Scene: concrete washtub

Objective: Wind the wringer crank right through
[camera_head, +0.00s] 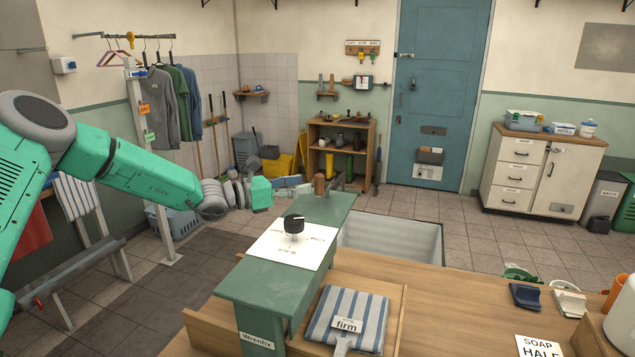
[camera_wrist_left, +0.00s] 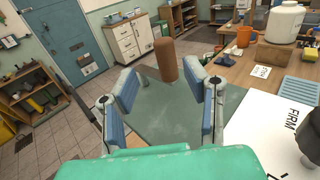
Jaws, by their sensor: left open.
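The green wringer frame (camera_head: 262,280), labelled "Wrenfix", stands at the bench's left end. Its brown wooden crank handle (camera_head: 319,184) stands upright near the frame's far end. It also shows in the left wrist view (camera_wrist_left: 166,60), just beyond and between the spread fingers. My left gripper (camera_head: 296,187) is open and empty, pointing at the handle from the left. The same gripper fills the middle of the left wrist view (camera_wrist_left: 163,84). A black knob (camera_head: 293,224) sits on a white card (camera_head: 290,247) on the frame.
A grey tub (camera_head: 392,238) lies behind. The bench middle is clear.

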